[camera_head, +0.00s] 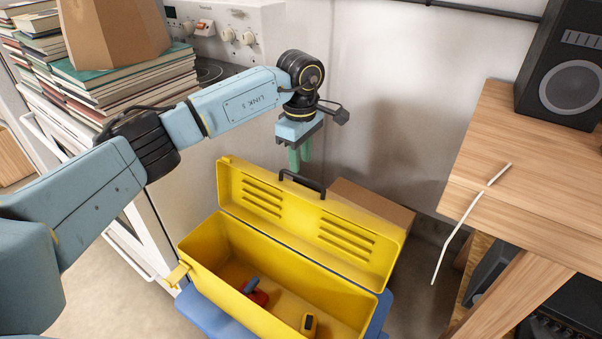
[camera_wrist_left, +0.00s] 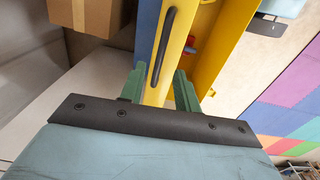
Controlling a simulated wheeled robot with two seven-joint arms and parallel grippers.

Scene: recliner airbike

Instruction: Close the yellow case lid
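The yellow case (camera_head: 225,258) stands open, with its lid (camera_head: 310,225) swung up at the back. A dark handle (camera_head: 302,184) sits on the lid's outer side. My left gripper (camera_head: 299,158) is behind and above the lid's top edge, pointing down. In the left wrist view its green fingers (camera_wrist_left: 158,88) are spread apart, with the yellow lid edge (camera_wrist_left: 172,60) showing between and beyond them. I cannot tell whether they touch the lid. The handle also shows in the wrist view (camera_wrist_left: 161,47). My right gripper is not in view.
The case rests on a blue support (camera_head: 205,312). A cardboard box (camera_head: 372,205) is behind the lid. A wooden table (camera_head: 530,185) with a speaker (camera_head: 568,70) stands right.

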